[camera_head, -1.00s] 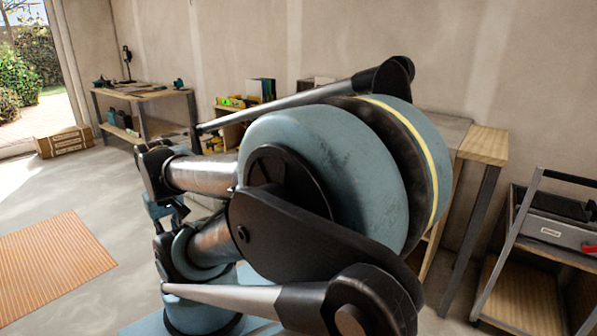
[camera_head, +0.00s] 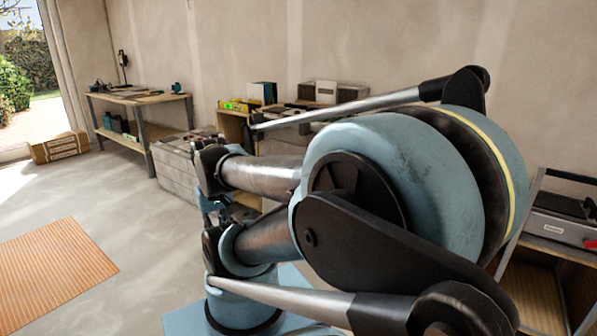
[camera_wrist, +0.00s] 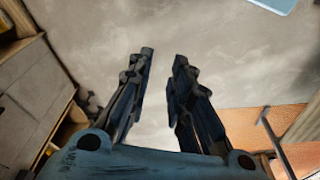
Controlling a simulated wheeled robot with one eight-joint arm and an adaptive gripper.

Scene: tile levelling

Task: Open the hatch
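My gripper (camera_wrist: 164,56) shows in the wrist view with its two dark fingers apart and nothing between them. Bare grey floor lies beyond the fingertips. I cannot make out a hatch for certain in either view. A low grey panelled chest (camera_head: 172,165) stands between the workbench and my arm in the head view, partly covered by the arm. A grey panelled front (camera_wrist: 30,100) shows at the left of the wrist view; I cannot tell whether it is the same chest.
A workbench (camera_head: 139,97) stands by the back wall, with a wooden shelf unit (camera_head: 232,128) to its right. A cardboard box (camera_head: 59,147) sits near the doorway. An orange striped mat (camera_head: 50,265) lies at left. A metal-framed cart (camera_head: 535,200) stands at right. Open floor lies left of my arm.

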